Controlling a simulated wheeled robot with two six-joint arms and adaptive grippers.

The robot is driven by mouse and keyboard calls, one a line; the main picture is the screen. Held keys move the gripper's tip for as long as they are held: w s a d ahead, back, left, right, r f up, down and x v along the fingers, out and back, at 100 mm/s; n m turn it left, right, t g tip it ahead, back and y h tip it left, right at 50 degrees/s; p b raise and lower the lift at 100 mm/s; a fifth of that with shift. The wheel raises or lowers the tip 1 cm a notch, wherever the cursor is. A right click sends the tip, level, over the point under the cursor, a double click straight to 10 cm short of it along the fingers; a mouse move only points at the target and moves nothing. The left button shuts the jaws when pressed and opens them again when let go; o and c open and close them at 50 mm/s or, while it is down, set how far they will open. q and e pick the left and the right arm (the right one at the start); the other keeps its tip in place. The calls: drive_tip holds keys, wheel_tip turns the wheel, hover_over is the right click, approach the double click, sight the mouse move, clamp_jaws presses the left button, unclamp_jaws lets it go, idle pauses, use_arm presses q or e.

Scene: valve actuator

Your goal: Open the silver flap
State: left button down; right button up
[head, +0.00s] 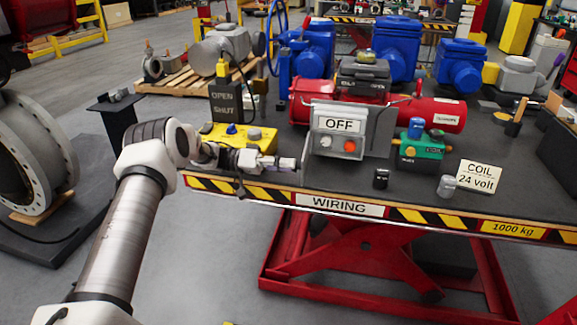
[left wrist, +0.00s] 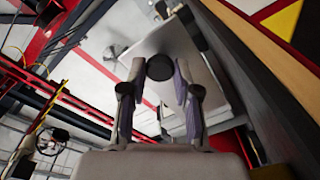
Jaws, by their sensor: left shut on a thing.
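The silver flap (head: 338,142) looks like the front panel of a grey control box, with an OFF label, a pale knob and a red button. I cannot tell how far it stands open. My left gripper (head: 296,163) reaches in from the left to its lower left edge. In the left wrist view, my left gripper (left wrist: 160,72) has a finger on each side of a dark round knob (left wrist: 160,67), with a silver surface (left wrist: 175,42) behind it. The fingers hold the knob; its join to the panel is hidden. My right gripper is not in view.
A yellow box (head: 238,136) with buttons stands behind my left arm. A red cylinder (head: 435,113) lies behind the control box, and a green unit (head: 421,149) stands to its right. Two small cylinders stand near the bench's striped front edge (head: 410,215).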

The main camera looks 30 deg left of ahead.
use_arm(q)
drive_tip(key=shift+r, duration=0.1)
drive_tip(key=c, duration=0.8)
unclamp_jaws()
drive_tip(key=shift+w+d, duration=0.1)
drive_tip(key=shift+c, duration=0.2)
drive_tip(key=v, duration=1.2)
